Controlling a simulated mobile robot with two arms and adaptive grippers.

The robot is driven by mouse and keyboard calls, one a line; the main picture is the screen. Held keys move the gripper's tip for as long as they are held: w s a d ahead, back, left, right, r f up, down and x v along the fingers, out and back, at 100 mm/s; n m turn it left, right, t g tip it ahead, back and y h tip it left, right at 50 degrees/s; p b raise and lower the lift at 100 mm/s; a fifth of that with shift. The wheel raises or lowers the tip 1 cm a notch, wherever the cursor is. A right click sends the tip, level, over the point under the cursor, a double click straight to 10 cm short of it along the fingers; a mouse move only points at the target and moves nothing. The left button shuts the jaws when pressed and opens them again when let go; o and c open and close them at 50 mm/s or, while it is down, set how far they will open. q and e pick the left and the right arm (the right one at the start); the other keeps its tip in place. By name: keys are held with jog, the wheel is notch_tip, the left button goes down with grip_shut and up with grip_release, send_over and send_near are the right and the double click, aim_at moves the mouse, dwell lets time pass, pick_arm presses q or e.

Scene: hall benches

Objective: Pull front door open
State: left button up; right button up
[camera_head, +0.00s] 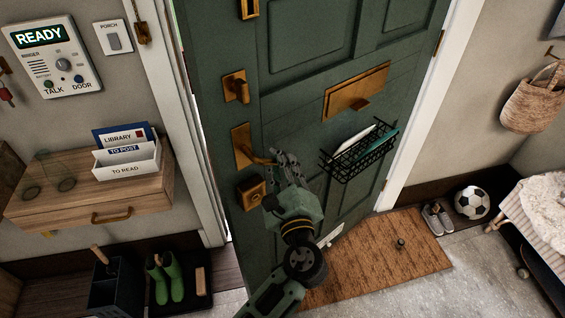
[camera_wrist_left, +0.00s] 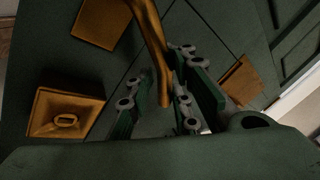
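The green front door (camera_head: 300,45) stands ajar, its left edge out from the frame, with a narrow light gap there. Its brass lever handle (camera_head: 243,148) is on the left side and points right. My left gripper (camera_head: 283,165) is at the lever's free end. In the left wrist view the lever (camera_wrist_left: 156,50) reaches down between the two fingers of my left gripper (camera_wrist_left: 166,100). The fingers stand apart around it, with small gaps showing; firm contact is not visible. My right gripper is not in view.
A brown doormat (camera_head: 400,245) lies by the door, with shoes (camera_head: 437,219) and a football (camera_head: 472,201) beyond. A wire basket (camera_head: 350,160) hangs on the door. A wooden drawer shelf (camera_head: 75,205) and green boots (camera_head: 165,280) are left. A cushioned bench (camera_head: 540,210) is right.

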pick_arm(q)
jog(key=shift+o, duration=1.4)
jog(key=shift+s+d, duration=0.25)
jog(key=shift+s, duration=0.05)
jog(key=v, duration=1.1)
jog(key=shift+s, duration=0.35)
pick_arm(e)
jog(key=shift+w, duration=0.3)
